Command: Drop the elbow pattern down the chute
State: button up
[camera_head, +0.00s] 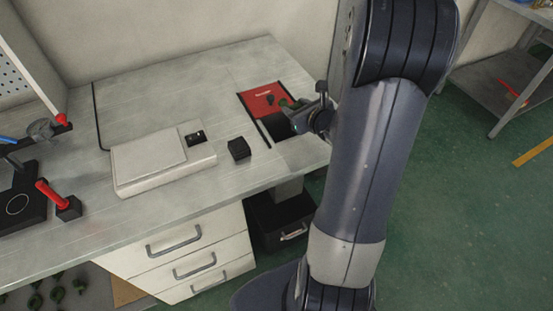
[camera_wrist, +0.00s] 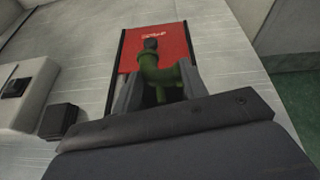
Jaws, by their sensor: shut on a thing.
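The elbow pattern (camera_wrist: 158,72) is a green bent pipe piece, held between the fingers of my gripper (camera_wrist: 160,92) in the wrist view. In the head view my gripper (camera_head: 290,113) is at the chute, with a bit of green at its tip. The chute has a red plate (camera_head: 262,98) with white lettering and a dark opening (camera_head: 276,128) in the bench top in front of it. In the wrist view the red plate (camera_wrist: 180,48) lies beyond the pattern. The gripper and pattern hide part of the opening. I cannot tell the pattern's height above it.
A small black block (camera_head: 239,149) stands left of the chute, beside a flat white box (camera_head: 163,160). A black bin (camera_head: 283,222) sits under the bench by the drawers (camera_head: 190,255). Red-handled tools (camera_head: 58,196) are at the far left. The bench's back is clear.

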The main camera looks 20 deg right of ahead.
notch_tip(320, 180, down, 6)
jog(key=b, duration=0.3)
jog(key=shift+r, duration=0.1)
jog(key=o, duration=1)
jog(key=shift+o, duration=0.2)
jog(key=v, duration=1.1)
jog(key=shift+w, duration=0.2)
